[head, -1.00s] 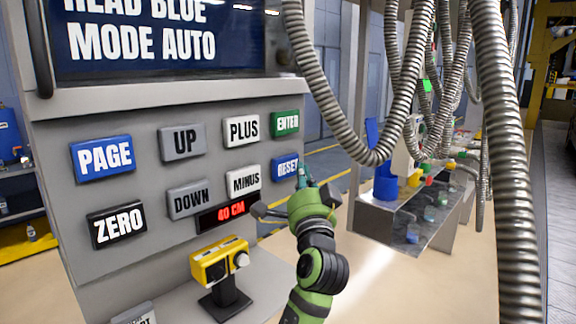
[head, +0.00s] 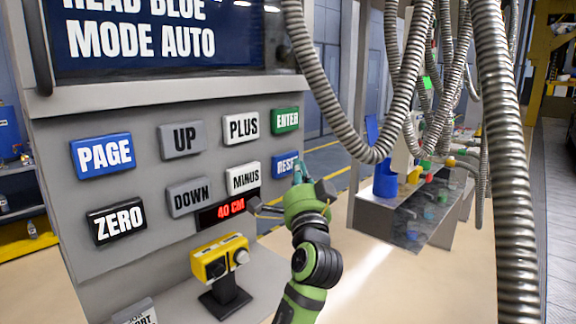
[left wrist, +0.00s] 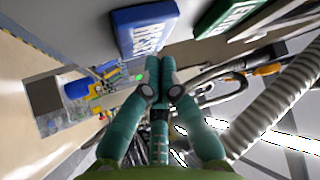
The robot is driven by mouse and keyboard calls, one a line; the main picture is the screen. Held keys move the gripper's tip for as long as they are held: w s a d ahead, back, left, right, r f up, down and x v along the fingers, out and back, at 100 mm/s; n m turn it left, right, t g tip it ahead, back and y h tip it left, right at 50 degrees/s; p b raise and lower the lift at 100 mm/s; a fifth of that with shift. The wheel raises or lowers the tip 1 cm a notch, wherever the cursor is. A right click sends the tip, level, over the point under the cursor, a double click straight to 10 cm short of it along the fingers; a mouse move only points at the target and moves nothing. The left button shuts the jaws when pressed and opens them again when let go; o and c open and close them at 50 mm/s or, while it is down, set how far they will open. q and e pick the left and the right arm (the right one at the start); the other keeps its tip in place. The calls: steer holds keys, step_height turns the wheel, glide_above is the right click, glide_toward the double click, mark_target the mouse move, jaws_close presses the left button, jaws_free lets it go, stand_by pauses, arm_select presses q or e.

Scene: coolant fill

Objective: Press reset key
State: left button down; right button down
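The blue RESET key (head: 283,165) is at the right edge of the grey panel, below the green ENTER key (head: 286,120) and right of the white MINUS key (head: 243,178). My left gripper (head: 298,172) is at the right edge of the RESET key, its fingers covering part of that edge. In the left wrist view the RESET key (left wrist: 145,27) is just beyond the tips of my left gripper (left wrist: 160,62), which are together with nothing between them. I cannot tell whether the tips touch the key. My right gripper is not in view.
The panel also has PAGE (head: 102,156), ZERO (head: 117,222), UP (head: 182,139), DOWN (head: 189,198) and PLUS (head: 240,127) keys. A red "40 CM" display (head: 229,210) and a yellow box on a stand (head: 218,257) are below. Grey hoses (head: 510,170) hang at the right.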

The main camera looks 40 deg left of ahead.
arm_select(q)
steer(key=shift+a, duration=0.1)
stand_by(0.6)
steer(key=shift+a, duration=0.35)
steer(key=shift+a, duration=0.5)
stand_by(0.6)
steer(key=shift+d, duration=0.9)
steer(key=d+b, duration=0.1)
steer(key=d, duration=0.4)
steer(key=shift+s, duration=0.2)
